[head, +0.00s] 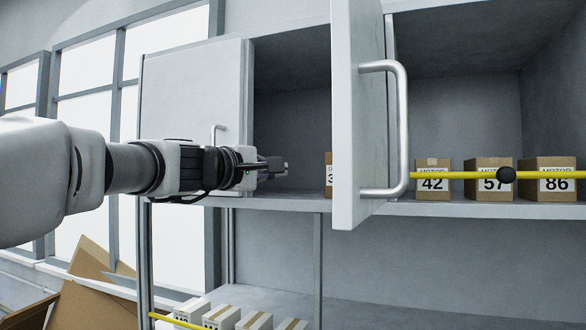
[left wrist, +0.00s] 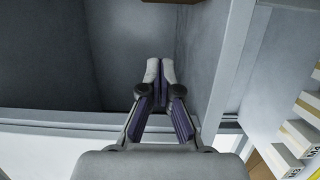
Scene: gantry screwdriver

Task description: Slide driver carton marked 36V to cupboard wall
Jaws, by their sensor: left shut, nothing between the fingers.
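A brown carton (head: 329,175) stands on the cupboard shelf in the head view, mostly hidden behind the open door. Only its left strip shows, with a label starting "D" and a "3", so I cannot read 36V in full. My left gripper (head: 275,167) is shut and empty at the cupboard opening, left of this carton and apart from it. In the left wrist view the gripper (left wrist: 160,68) has its fingertips together, with a bare grey cupboard wall beside them. A brown edge (left wrist: 170,1) is cut off at the top there. My right gripper is not in view.
The open door (head: 358,120) with its handle (head: 400,130) juts out right of the gripper. A closed door (head: 190,90) is at left. Motor cartons 42 (head: 432,180), 57 (head: 489,180) and 86 (head: 550,180) stand behind a yellow bar (head: 450,175). White boxes (head: 222,316) sit below.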

